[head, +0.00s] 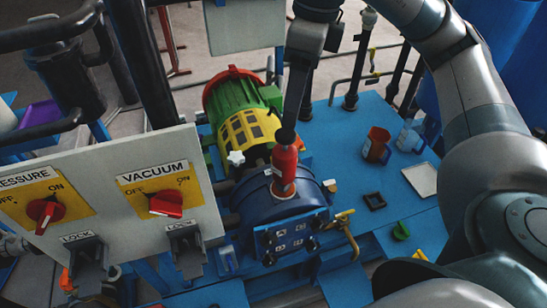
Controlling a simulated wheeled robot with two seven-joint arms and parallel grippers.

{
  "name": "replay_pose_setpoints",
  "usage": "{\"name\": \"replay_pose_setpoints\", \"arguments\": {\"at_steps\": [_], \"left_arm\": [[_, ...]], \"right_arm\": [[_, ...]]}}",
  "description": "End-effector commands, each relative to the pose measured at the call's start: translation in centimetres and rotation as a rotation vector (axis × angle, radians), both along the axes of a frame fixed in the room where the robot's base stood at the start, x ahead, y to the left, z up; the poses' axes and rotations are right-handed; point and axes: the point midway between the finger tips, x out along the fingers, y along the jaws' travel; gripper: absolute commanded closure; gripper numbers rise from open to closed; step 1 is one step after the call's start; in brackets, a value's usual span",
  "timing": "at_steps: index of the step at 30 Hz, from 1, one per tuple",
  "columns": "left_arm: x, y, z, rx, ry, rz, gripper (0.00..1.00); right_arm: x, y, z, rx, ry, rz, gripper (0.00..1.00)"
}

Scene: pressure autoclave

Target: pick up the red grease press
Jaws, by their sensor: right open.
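The red grease press (284,170) is a small red cylinder with a pale band. My left gripper is not in view.
A control panel (105,205) with red PRESSURE and VACUUM knobs stands at left. Behind the press is a green and yellow motor (240,115).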

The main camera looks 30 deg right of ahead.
Motion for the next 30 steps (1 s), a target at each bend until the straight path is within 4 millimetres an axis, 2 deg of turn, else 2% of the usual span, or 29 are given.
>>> {"name": "replay_pose_setpoints", "arguments": {"at_steps": [5,17,26,30], "left_arm": [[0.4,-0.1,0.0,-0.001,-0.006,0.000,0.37],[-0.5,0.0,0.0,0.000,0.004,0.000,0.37],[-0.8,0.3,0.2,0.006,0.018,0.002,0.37],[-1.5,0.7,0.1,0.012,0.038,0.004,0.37]], "right_arm": [[0.0,0.0,-0.1,0.000,0.000,0.000,0.37],[0.1,0.1,-0.7,0.000,0.001,0.001,0.37],[0.2,0.3,-3.5,0.000,0.004,0.000,0.37],[0.3,0.4,-5.0,0.001,0.005,0.001,0.37]]}}
